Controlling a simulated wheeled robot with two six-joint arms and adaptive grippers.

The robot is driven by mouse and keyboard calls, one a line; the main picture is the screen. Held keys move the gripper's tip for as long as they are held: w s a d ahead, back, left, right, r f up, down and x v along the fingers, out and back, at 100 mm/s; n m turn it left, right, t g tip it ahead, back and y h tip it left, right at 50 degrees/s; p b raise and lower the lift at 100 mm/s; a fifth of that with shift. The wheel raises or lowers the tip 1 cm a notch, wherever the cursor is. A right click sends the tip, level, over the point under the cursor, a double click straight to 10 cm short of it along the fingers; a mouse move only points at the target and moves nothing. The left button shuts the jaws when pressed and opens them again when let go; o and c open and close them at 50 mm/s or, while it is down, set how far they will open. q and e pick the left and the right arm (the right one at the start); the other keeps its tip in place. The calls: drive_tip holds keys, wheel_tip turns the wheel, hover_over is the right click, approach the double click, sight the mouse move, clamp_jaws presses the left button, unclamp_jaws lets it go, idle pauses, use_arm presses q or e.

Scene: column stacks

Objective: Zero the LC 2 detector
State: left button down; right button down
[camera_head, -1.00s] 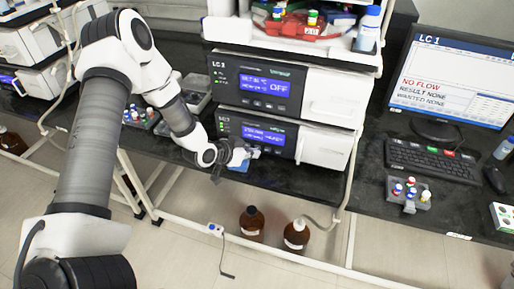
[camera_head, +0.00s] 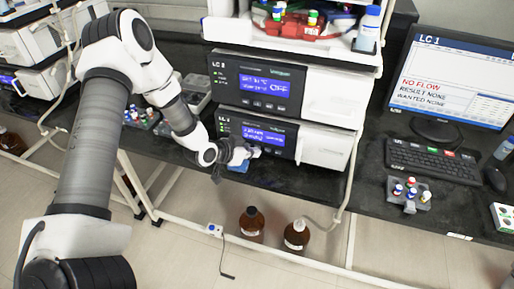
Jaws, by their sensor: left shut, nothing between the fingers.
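A middle stack has two wide modules with dark front panels. The lower module (camera_head: 323,147) has a blue display (camera_head: 264,136) too small to read surely. My left gripper (camera_head: 254,152) is shut and empty at the lower module's front, just below its display, by the button row. I cannot tell whether it touches a button. It hides part of the panel's lower edge. My right gripper is out of view.
A monitor (camera_head: 452,82) headed LC 1 reads NO FLOW, with a keyboard (camera_head: 433,160) below. Another instrument stack (camera_head: 30,45) stands at the far left. A vial rack (camera_head: 408,194) is on the right bench. Brown bottles (camera_head: 296,236) stand on the floor below.

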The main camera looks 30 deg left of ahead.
use_arm(q)
drive_tip(key=shift+s+d, duration=0.15)
drive_tip(key=shift+s, duration=0.55)
drive_tip(key=shift+p, duration=0.35)
drive_tip(key=s+p, duration=0.1)
drive_tip(key=s, duration=0.1)
drive_tip(key=s+d, duration=0.1)
drive_tip(key=s, duration=0.1)
drive_tip(key=shift+s+d+p, duration=0.1)
drive_tip(key=shift+s+p, duration=0.3)
